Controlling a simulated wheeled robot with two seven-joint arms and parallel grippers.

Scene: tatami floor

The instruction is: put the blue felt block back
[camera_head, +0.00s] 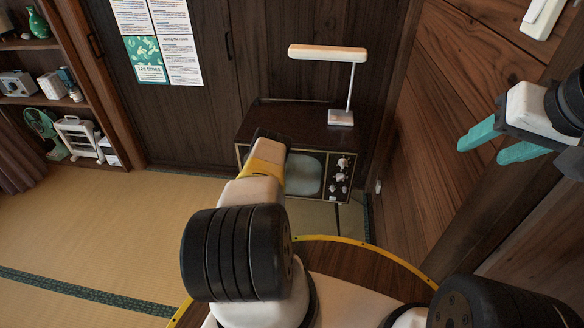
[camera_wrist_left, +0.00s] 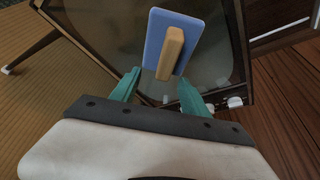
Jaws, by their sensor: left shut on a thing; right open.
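The blue felt block (camera_wrist_left: 156,36) shows in the left wrist view as a flat blue slab with a tan wooden grip (camera_wrist_left: 170,52) on its face. It is at the teal fingers of my left gripper (camera_wrist_left: 159,80), which is shut on it. In the head view my left arm reaches toward the television, and its own links hide the gripper and the block. My right gripper (camera_head: 498,142) is open and empty, raised at the right of the head view beside the wooden wall.
An old television (camera_head: 308,176) stands against the dark doors, with a desk lamp (camera_head: 341,116) on its top. Shelves (camera_head: 55,101) with several small items stand at the left. The tatami at left is clear.

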